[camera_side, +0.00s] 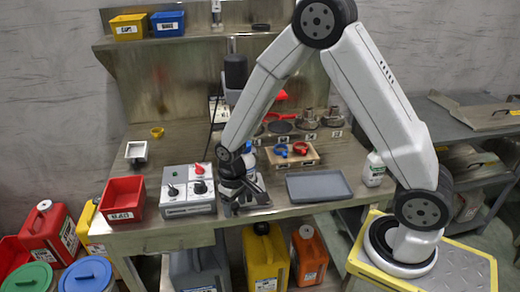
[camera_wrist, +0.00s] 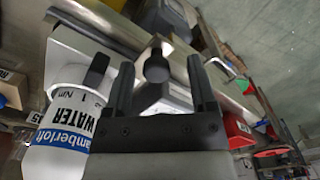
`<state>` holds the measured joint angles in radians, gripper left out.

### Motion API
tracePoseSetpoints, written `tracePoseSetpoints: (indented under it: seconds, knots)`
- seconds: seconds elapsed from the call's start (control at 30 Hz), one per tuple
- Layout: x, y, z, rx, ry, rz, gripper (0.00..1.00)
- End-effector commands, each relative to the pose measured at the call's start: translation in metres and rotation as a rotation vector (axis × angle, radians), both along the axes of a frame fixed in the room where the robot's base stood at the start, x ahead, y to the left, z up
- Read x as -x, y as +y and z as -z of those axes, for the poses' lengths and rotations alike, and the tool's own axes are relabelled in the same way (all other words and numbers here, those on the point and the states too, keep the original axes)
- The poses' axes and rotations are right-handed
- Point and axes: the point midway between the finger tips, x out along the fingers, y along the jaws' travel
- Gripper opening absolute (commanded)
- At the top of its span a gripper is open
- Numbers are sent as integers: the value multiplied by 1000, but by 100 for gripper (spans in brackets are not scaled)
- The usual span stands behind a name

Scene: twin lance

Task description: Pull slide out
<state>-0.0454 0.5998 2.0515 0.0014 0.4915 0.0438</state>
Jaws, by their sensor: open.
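My gripper (camera_wrist: 160,72) is open, its two dark fingers pointing away from the wrist camera. A black round knob (camera_wrist: 157,68) shows between the fingertips, with a pale grey metal part behind it. The knob may belong to the slide, but I cannot tell surely, nor whether the fingers touch it. In the side view my gripper (camera_side: 246,192) is low at the bench's front edge, just right of the grey control box (camera_side: 188,208). The arm and gripper hide most of what is there, so the slide cannot be made out in that view.
A white bottle with a blue WATER label (camera_wrist: 68,122) stands close to my gripper's left in the wrist view. A red bin (camera_side: 123,200), a grey tray (camera_side: 318,186) and a wooden block with red and blue rings (camera_side: 292,155) are on the bench (camera_side: 180,145).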

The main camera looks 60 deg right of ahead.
Motion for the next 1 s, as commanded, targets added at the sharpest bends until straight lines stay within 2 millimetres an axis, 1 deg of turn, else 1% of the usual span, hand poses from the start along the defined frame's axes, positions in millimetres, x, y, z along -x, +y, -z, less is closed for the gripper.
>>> tracePoseSetpoints:
  seconds: [0.17, 0.27, 0.7, 0.83, 1.0]
  knots:
    - [-1, 0, -6, 0, -2, 0, 72]
    - [-1, 0, -12, 0, -2, 0, 72]
    - [0, 0, -60, 0, -3, 0, 72]
    - [0, 0, -71, 0, -2, 0, 72]
    - [0, 1, -78, 0, -1, 0, 72]
